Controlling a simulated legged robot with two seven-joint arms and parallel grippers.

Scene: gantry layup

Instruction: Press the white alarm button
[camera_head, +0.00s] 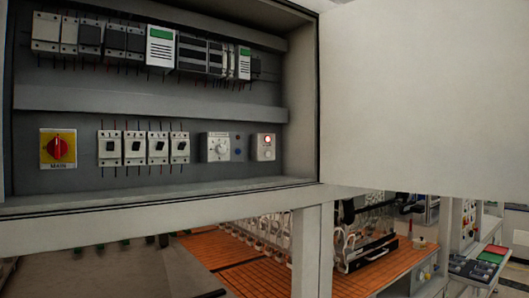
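A small white box (263,147) is mounted at the lower right of the grey panel inside the open electrical cabinet. A round red light (268,139) shows on its upper part. A small pale round shape sits below the light; it may be the white alarm button, but it is too small to be sure. Nothing touches the box. Neither of my grippers is in view.
Left of the box are a dial unit (217,147), several breakers (135,148) and a red rotary switch on a yellow plate (58,148). The open cabinet door (425,100) fills the upper right. The frame's lower edge (150,208) runs below the panel.

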